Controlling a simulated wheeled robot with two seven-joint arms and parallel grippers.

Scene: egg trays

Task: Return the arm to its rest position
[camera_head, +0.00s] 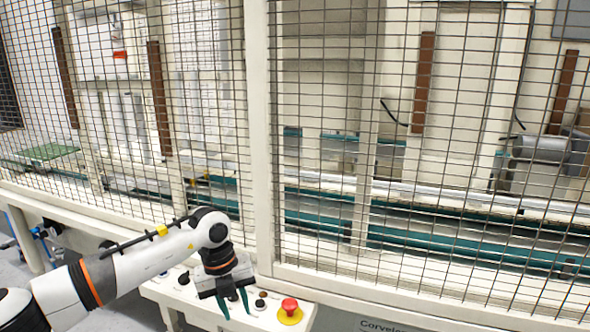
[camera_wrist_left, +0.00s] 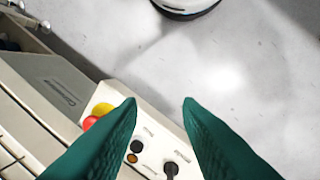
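My left arm comes in from the left in the head view. Its gripper (camera_head: 235,305) points down over the white control panel (camera_head: 203,309) at the foot of the wire-mesh fence. In the left wrist view the two green fingers (camera_wrist_left: 160,103) stand apart with nothing between them. The panel, with its buttons and a dark knob, lies below and partly between the fingers in that view. Whether the fingers touch the panel cannot be told from the head view. My right gripper is in neither view.
A red emergency button on a yellow base (camera_head: 290,311) sits just right of the gripper; it also shows in the left wrist view (camera_wrist_left: 97,116). The mesh fence (camera_head: 400,150) stands close behind the arm, with a conveyor (camera_head: 440,247) beyond it. Grey floor (camera_wrist_left: 230,70) is open beside the panel.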

